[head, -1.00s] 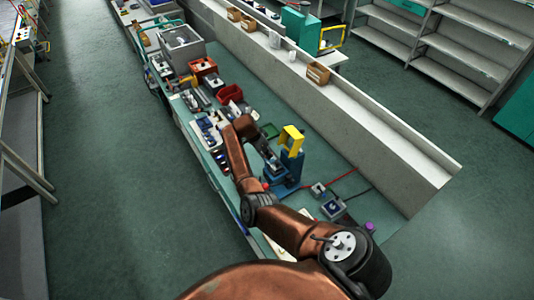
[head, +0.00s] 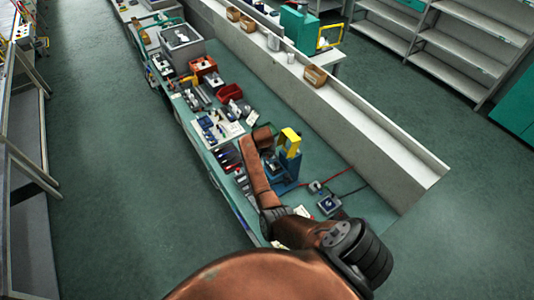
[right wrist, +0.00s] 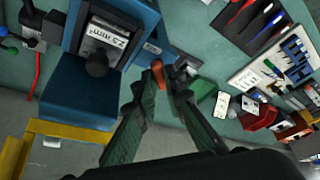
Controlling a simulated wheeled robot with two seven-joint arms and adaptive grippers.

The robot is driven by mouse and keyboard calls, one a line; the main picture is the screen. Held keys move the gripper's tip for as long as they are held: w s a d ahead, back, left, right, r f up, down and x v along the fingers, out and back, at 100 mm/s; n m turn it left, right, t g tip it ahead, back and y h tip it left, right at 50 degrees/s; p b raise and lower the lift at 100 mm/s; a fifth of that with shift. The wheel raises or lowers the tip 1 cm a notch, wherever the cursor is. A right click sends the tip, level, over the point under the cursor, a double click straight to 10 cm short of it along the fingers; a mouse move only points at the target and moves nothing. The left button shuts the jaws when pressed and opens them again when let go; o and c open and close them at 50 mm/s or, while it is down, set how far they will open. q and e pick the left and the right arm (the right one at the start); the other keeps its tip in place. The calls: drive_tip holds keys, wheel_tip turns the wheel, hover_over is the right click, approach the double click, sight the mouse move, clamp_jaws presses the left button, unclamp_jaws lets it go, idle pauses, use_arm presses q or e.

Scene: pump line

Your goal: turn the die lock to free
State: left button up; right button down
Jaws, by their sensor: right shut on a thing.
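The blue press (head: 290,165) with a yellow top (head: 290,138) stands on the bench in the head view. In the right wrist view its blue body (right wrist: 75,95) fills the left side, with a label reading like "25 mm" (right wrist: 104,32) and a black knob (right wrist: 97,64). A small orange-red lever (right wrist: 158,75), which looks like the die lock, sticks out beside the press. My right gripper (right wrist: 163,84) has its fingertips closed around this lever. The lever's base and its lock marking are hard to read. My left gripper is not in view.
A red bin (head: 230,93), tool trays and a grey crate (head: 181,42) crowd the bench beyond my right arm. A small grey box (head: 327,205) with cables lies right of the press. A pale ledge (head: 340,105) runs along the bench's far side.

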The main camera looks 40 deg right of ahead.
drive_tip(key=shift+d+r+n+t+y, duration=0.15)
drive_tip(key=shift+n+t+y, duration=0.15)
drive_tip(key=shift+n, duration=0.65)
drive_tip(key=shift+d+r+n+t+y, duration=0.15)
drive_tip(key=shift+n+t+y, duration=0.15)
drive_tip(key=shift+n, duration=0.65)
drive_tip(key=shift+w, duration=0.1)
drive_tip(key=c, duration=2)
unclamp_jaws()
drive_tip(key=shift+a+f, duration=0.1)
drive_tip(key=shift+s+f, duration=0.1)
drive_tip(key=shift+s, duration=0.1)
